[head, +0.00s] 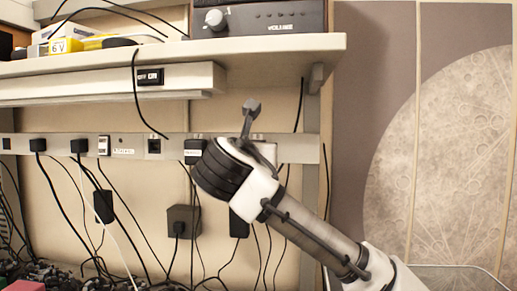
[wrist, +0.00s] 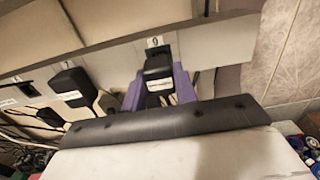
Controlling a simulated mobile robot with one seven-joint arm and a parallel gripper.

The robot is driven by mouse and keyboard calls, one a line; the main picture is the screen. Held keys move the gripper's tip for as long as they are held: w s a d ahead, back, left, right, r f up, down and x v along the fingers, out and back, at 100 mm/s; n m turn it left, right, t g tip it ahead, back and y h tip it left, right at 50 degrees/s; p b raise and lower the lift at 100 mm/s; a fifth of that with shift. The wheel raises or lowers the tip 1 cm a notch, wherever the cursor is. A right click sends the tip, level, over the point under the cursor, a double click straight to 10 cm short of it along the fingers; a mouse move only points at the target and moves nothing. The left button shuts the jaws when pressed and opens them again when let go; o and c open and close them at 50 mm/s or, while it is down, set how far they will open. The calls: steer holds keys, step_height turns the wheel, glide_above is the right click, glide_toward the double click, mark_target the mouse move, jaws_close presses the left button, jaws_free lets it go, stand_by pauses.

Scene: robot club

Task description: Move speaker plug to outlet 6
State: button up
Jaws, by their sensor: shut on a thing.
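A black plug (wrist: 157,68) with a white label sits between the purple fingers of my gripper (wrist: 160,88) in the wrist view. My gripper is shut on it. The label is too blurred to read. The plug is against the outlet strip (wrist: 105,47), just below a small white tag (wrist: 154,42) with one character, perhaps a 6. I cannot tell whether its prongs are in the socket. In the head view my wrist is at the right end of the strip (head: 222,148) and hides most of the held plug and the fingers.
Another labelled black plug (wrist: 72,84) is in the strip left of my gripper; it also shows in the head view (head: 194,149). More plugs (head: 79,146) and hanging cables are further left. A shelf (head: 165,50) with an amplifier (head: 262,18) overhangs the strip.

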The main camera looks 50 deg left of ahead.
steer(key=shift+v, duration=1.5)
steer(key=o, duration=0.4)
steer(key=c, duration=0.4)
steer(key=shift+o, duration=0.2)
